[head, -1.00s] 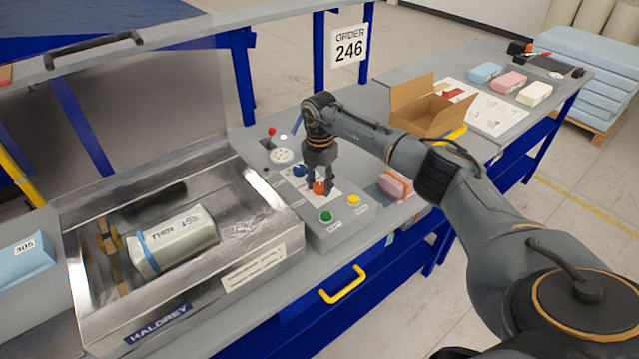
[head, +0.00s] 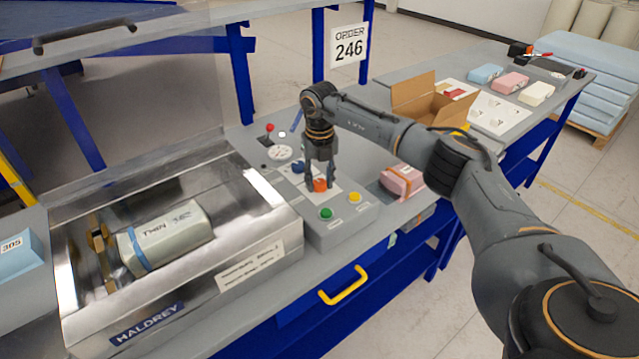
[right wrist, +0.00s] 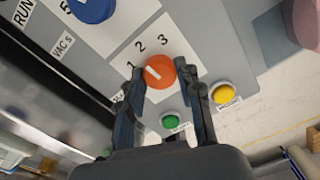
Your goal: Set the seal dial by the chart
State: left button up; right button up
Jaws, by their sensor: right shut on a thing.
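The orange dial (head: 320,185) sits on the grey control panel (head: 346,232), with a white label numbered 1, 2 and 3 beside it. In the right wrist view the orange dial (right wrist: 161,73) shows a white mark slanting toward the upper left, on the side of the 1. My right gripper (head: 320,183) points down with its fingers on both sides of this dial, shut on it. Its fingers also show in the right wrist view (right wrist: 166,86). A blue dial (right wrist: 90,8) is on the same panel. I cannot make out a settings chart. My left gripper is out of view.
Green (head: 326,213) and yellow (head: 355,197) buttons sit close to the dial. A red-knobbed lever (head: 270,128) stands behind. The open steel chamber (head: 240,262) holding a pale wrapped pack (head: 172,236) is left. A pink pack (head: 403,180) and an open carton (head: 432,103) are right.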

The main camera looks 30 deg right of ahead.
aim_at(320, 182)
jog(key=n+b, duration=0.1)
jog(key=n, duration=0.3)
jog(key=shift+d, duration=0.1)
jog(key=shift+n+b, duration=0.65)
jog(key=shift+n, duration=1.15)
jog(key=shift+r+n, duration=0.1)
jog(key=shift+n, duration=0.2)
jog(key=o, duration=1.1)
jog(key=shift+o, duration=0.2)
notch_tip(320, 182, up, 12)
